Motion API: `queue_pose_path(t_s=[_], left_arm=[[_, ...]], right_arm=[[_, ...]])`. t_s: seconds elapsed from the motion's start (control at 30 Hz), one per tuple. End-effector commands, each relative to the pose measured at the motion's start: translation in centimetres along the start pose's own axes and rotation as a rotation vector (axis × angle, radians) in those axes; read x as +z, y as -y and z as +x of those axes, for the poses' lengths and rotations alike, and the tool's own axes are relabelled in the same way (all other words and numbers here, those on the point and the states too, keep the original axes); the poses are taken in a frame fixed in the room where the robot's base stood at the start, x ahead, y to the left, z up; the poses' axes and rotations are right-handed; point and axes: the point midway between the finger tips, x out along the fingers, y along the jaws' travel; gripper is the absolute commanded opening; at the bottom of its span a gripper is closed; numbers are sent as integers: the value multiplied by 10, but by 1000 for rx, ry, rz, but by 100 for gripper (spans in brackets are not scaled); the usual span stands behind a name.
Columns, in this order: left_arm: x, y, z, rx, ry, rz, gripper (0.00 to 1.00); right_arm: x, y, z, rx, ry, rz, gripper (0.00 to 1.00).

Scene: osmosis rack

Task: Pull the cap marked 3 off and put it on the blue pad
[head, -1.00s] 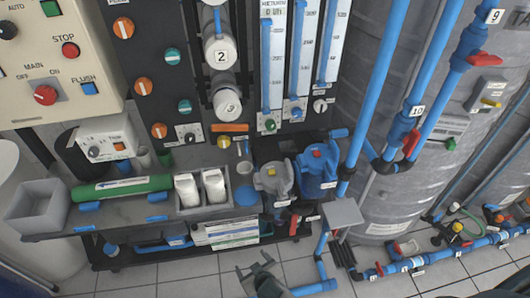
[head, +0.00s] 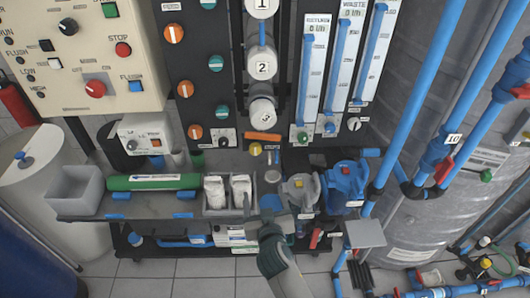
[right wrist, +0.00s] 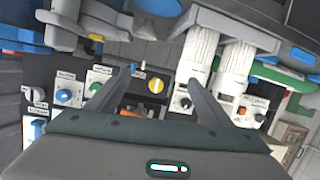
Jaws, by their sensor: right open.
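The white cap marked 3 (head: 262,112) closes the lowest of the stacked white housings on the dark panel in the head view. Its number is tilted and faces forward and down. The cap marked 2 (head: 262,66) is above it. The round blue pad (head: 270,202) lies on the bench below, partly covered by my right gripper. My right gripper (head: 269,217) is at the bench's front edge, well below cap 3. It is open and empty; its two spread fingers (right wrist: 160,80) show in the right wrist view. I cannot make out cap 3 there. My left gripper is out of view.
A tray (head: 229,212) with two white cartridges is left of the pad. A grey jug (head: 298,193) and a blue jug (head: 346,180) stand to its right. A green tube (head: 153,182) and a grey bin (head: 75,188) are farther left. Blue pipes rise at the right.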

Motion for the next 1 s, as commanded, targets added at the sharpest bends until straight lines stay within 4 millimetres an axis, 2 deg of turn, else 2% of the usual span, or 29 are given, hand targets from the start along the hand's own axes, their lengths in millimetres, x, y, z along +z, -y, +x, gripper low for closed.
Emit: queue_pose_path(t_s=[0.03,0.1,0.2,0.33,0.5,1.0], left_arm=[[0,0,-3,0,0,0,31],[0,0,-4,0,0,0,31],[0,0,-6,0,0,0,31],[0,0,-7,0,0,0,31],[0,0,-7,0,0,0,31],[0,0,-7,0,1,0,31]], right_arm=[[-35,-2,-4,14,-51,17,73],[-73,-5,-12,32,-112,42,73],[-119,-12,-24,57,-185,75,73],[-156,-18,-37,78,-248,105,73],[-172,-22,-44,89,-277,122,73],[-172,-21,-44,89,-276,121,73]])
